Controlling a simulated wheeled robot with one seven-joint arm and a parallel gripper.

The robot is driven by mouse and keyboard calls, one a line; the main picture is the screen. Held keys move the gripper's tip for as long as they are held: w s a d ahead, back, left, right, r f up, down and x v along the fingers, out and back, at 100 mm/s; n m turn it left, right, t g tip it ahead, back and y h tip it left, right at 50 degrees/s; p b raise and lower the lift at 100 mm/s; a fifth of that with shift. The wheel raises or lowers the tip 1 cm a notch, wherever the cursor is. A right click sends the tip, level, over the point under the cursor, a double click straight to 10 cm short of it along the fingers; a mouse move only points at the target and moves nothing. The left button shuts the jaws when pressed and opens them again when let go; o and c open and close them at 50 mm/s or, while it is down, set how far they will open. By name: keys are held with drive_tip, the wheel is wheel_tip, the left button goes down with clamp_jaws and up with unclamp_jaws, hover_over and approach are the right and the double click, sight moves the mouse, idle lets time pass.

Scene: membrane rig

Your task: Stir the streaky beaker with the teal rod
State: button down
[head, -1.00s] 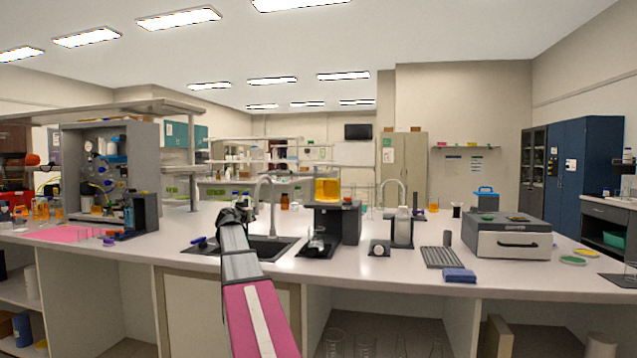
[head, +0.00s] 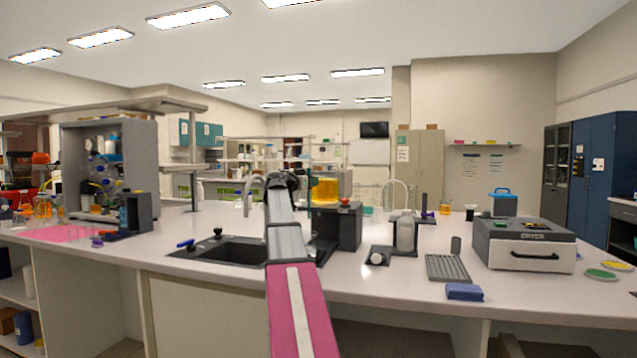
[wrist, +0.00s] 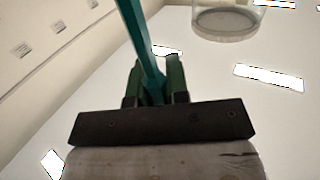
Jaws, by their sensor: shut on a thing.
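The teal rod (wrist: 141,42) stands between my gripper's (wrist: 158,82) dark green fingers in the wrist view; the gripper is shut on it, and the rod runs out of the top of the picture. In the head view my gripper (head: 286,181) is raised over the counter, just left of a beaker of orange liquid (head: 325,190). That beaker stands on a dark grey block (head: 346,230); whether its liquid is streaky is too small to tell. A clear round vessel (wrist: 226,24) shows from below at the wrist view's upper right, apart from the rod.
A black sink (head: 225,250) with a tap lies left of my arm. Right of the block stand a white bottle (head: 405,234), a grey rack (head: 448,268), a blue cloth (head: 464,291) and a dryer (head: 522,246). Other orange beakers (head: 445,208) stand farther off.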

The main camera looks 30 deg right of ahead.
wheel_tip(320, 180, down, 14)
drive_tip(key=shift+f, duration=0.25)
idle(1.6)
drive_tip(key=shift+s+d, duration=0.1)
drive_tip(key=shift+s, duration=0.05)
idle(0.3)
